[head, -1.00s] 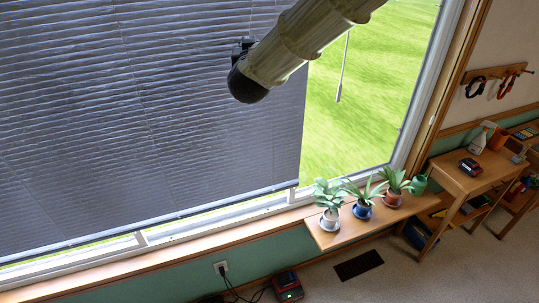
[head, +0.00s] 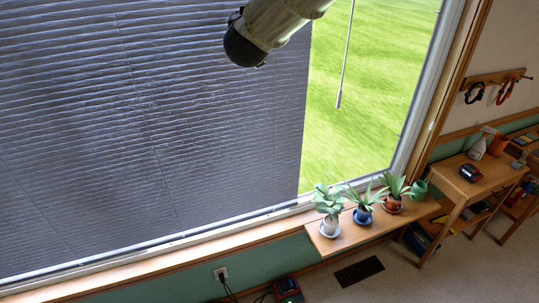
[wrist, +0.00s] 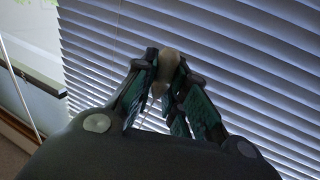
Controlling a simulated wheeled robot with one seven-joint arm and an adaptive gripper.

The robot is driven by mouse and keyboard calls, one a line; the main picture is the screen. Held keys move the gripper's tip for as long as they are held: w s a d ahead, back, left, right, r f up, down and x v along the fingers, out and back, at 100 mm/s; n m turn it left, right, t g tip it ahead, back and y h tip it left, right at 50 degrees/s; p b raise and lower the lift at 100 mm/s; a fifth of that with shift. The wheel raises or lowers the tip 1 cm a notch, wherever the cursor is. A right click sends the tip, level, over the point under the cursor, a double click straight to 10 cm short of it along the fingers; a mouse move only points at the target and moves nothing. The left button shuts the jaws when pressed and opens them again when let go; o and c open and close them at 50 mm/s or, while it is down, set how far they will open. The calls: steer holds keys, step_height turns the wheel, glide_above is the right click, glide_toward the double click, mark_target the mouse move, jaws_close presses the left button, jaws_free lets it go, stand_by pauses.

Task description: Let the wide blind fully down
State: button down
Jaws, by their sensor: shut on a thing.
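The wide grey blind (head: 150,120) hangs across most of the window in the head view. Its bottom rail (head: 180,240) lies along the lower window frame, with hardly any gap showing. In the wrist view the blind's slats (wrist: 250,60) fill the background, tilted and close behind my gripper. My gripper (wrist: 168,62) is shut on a small beige cord pull (wrist: 169,55) at its fingertips.
A thin wand (head: 346,60) hangs in front of the bare glass right of the blind. Several potted plants (head: 363,205) stand on a sill shelf (head: 325,243) at lower right. A wooden side table (head: 470,185) stands farther right.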

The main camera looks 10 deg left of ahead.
steer(key=shift+r, duration=4.4)
steer(key=w+d+r, duration=0.3)
steer(key=d+r, duration=0.1)
steer(key=shift+d+b, duration=0.2)
steer(key=shift+b, duration=0.2)
steer(key=shift+s, duration=0.1)
steer(key=c, duration=1.3)
jaws_free()
